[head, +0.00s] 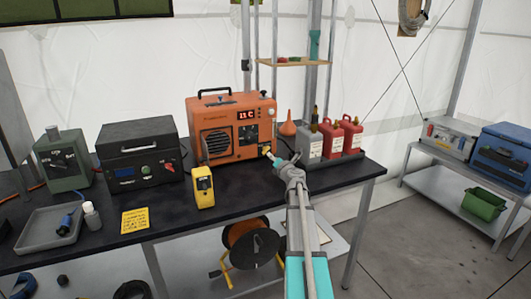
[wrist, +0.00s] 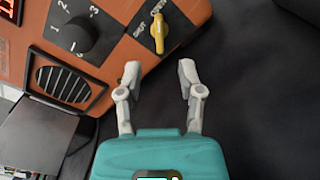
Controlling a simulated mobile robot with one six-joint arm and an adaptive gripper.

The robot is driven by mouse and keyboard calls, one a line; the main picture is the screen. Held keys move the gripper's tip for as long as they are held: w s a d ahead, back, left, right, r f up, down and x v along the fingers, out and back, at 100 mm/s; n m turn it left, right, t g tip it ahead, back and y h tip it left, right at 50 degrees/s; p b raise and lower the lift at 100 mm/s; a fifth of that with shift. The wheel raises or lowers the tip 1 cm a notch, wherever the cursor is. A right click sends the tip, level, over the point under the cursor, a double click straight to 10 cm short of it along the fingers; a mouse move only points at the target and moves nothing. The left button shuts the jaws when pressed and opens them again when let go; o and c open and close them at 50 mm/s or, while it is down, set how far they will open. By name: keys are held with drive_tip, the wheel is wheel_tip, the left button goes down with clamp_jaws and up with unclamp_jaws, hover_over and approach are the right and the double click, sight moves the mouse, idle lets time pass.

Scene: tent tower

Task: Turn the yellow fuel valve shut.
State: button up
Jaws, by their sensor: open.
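The yellow fuel valve (wrist: 159,33) sits on a dark plate on the front of the orange heater (head: 212,115). In the wrist view its handle lies lengthwise near the word OPEN, with the word SHUT to its left. In the head view the valve (head: 266,150) is small and low on the heater's right front. My gripper (wrist: 160,68) is open and empty, its two fingertips apart just short of the valve and to either side of its line. In the head view my gripper (head: 275,159) is close to the valve, its fingers partly hard to make out.
A black dial (wrist: 76,35) and a vent (wrist: 63,84) are left of the valve. Grey and red canisters (head: 331,138) stand right of the heater. A yellow meter (head: 203,187) and a black box (head: 142,155) stand left on the dark bench (head: 245,190).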

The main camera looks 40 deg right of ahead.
sight(267, 151)
drive_tip(key=x, duration=0.7)
drive_tip(key=shift+w, duration=0.2)
clamp_jaws()
